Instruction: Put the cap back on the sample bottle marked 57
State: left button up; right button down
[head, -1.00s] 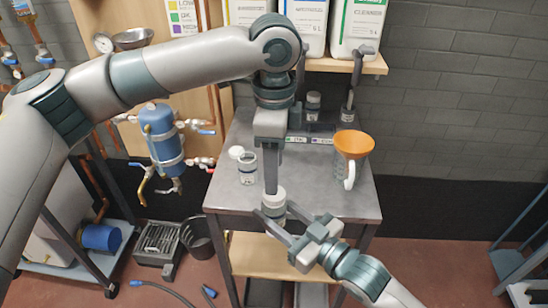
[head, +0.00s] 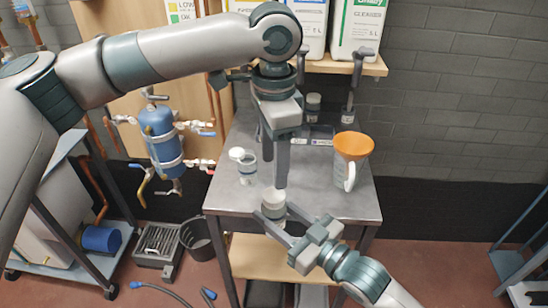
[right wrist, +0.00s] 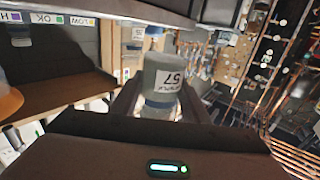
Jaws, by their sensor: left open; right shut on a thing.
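The sample bottle (head: 273,210) is held upright by my right gripper (head: 275,218), which is shut around its body in front of the table edge. In the right wrist view the bottle (right wrist: 163,78) shows a label with an inverted 57. A white cap (head: 273,195) sits at the top of the bottle in the head view, looking slightly tilted; I cannot tell whether it is threaded on. My left gripper (head: 275,180) is open just above the cap, its fingers pointing down and spread apart.
The grey table (head: 225,195) holds another small bottle (head: 247,170), a white round item (head: 236,153) beside it, and a jug with an orange funnel (head: 353,146). More small bottles (head: 313,104) stand at the back. Large canisters (head: 357,25) stand on the shelf above.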

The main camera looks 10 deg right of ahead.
aim_at(274, 194)
pick_arm(q)
jog(key=shift+f, duration=3.8)
jog(key=shift+c, duration=0.5)
jog(key=c, duration=1)
jog(key=o, duration=1.2)
jog(key=shift+r, duration=0.1)
notch_tip(274, 194, up, 12)
jog(key=shift+f, duration=0.1)
